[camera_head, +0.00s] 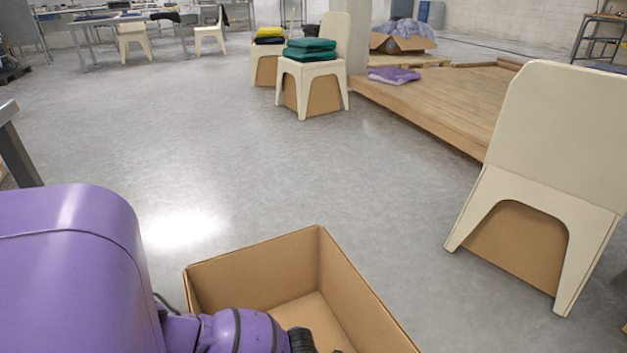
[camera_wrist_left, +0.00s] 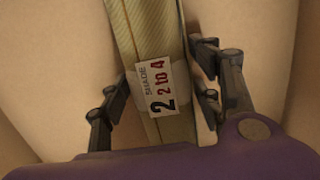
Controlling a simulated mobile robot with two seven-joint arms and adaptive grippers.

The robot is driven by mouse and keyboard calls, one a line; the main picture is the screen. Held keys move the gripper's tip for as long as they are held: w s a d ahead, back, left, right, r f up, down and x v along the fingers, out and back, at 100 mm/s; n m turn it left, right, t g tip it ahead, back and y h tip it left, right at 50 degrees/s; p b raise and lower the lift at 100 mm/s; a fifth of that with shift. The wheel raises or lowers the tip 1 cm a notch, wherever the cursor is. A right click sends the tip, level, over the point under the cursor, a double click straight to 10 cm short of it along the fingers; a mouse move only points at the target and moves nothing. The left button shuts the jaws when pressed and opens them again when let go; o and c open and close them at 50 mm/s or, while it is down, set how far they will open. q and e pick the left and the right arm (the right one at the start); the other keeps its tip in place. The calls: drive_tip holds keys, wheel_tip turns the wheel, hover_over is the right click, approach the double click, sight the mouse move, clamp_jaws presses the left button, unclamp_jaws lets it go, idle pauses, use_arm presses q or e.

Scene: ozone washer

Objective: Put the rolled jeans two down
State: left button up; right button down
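In the left wrist view, the rolled jeans two (camera_wrist_left: 165,135) are a pale yellowish, striped roll with a white label reading "SHADE 2, 2 to 4". The dark fingers of my left gripper (camera_wrist_left: 158,80) lie close along both sides of the roll and appear shut on it. In the head view, my purple left arm comes in from the left and reaches down into an open cardboard box (camera_head: 255,268). Only a dark bit of the gripper (camera_head: 300,340) shows there, at the bottom edge. The roll is hidden in the head view. My right gripper is out of view.
A cream chair-like stand (camera_head: 560,130) is at the right. Another stand (camera_head: 318,80) holds folded green cloths (camera_head: 310,48). A low wooden platform (camera_head: 450,100) carries a purple cloth (camera_head: 393,75). Grey floor (camera_head: 180,140) is open beyond the box.

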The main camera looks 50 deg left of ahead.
use_arm(q)
drive_tip(key=shift+r, duration=0.1)
wheel_tip(320, 180, up, 12)
drive_tip(key=s+p, duration=0.1)
drive_tip(key=p, duration=0.5)
drive_tip(key=shift+s+a, duration=0.2)
drive_tip(key=shift+s, duration=0.15)
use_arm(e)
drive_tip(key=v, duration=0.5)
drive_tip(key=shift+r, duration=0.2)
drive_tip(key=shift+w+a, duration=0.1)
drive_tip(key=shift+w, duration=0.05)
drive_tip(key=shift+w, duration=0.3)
